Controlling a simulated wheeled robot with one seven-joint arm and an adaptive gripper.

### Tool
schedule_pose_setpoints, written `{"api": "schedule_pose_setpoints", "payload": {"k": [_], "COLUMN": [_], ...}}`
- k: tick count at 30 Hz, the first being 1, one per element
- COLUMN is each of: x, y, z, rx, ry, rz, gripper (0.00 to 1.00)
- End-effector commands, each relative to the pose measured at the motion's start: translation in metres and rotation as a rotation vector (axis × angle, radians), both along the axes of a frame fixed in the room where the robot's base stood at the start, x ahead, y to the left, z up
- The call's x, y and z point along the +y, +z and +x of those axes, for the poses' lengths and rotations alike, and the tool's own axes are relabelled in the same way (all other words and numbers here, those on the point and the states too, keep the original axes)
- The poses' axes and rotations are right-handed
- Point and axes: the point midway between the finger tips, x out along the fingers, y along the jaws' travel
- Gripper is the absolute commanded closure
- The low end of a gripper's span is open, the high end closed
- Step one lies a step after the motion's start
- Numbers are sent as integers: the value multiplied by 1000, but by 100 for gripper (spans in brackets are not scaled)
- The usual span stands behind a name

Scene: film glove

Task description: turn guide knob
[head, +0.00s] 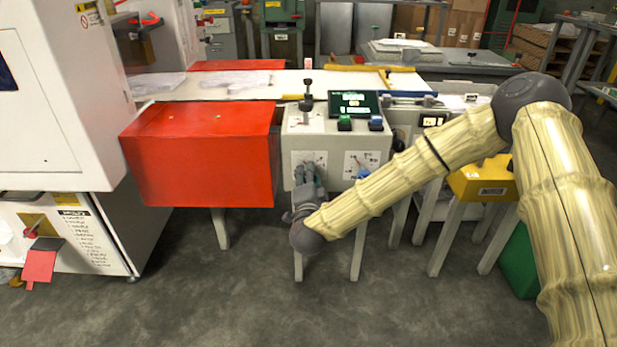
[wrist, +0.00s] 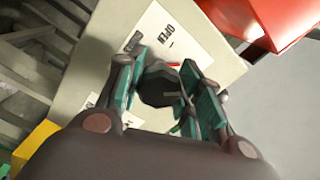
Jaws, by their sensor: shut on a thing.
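The guide knob is a dark round knob (wrist: 159,86) on the pale front panel of the machine, in the wrist view. A red mark shows just beyond it. My gripper (wrist: 168,80) is shut on the knob, with one teal-padded finger on each side. In the head view my gripper (head: 309,178) reaches up to the left white label on the front of the control box (head: 333,132). There the fingers largely hide the knob. A white label with "OPEN" (wrist: 163,32) shows behind the knob in the wrist view, turned nearly upside down.
A red box-shaped guard (head: 198,158) stands just left of the control box. A second dial label (head: 366,164) sits to the right. A black-knobbed post (head: 307,95) and a screen (head: 353,104) stand on top. A yellow box (head: 484,180) is near my arm. The floor in front is clear.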

Motion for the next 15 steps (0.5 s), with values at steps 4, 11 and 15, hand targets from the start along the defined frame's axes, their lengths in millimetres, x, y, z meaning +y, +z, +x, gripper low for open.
{"api": "schedule_pose_setpoints", "payload": {"k": [4,11,15], "x": [-2,-2,-1], "y": [-1,-2,-1], "z": [0,0,0], "rx": [2,2,1], "ry": [-4,-4,-3], "rz": [141,359,492], "gripper": [88,88,88]}}
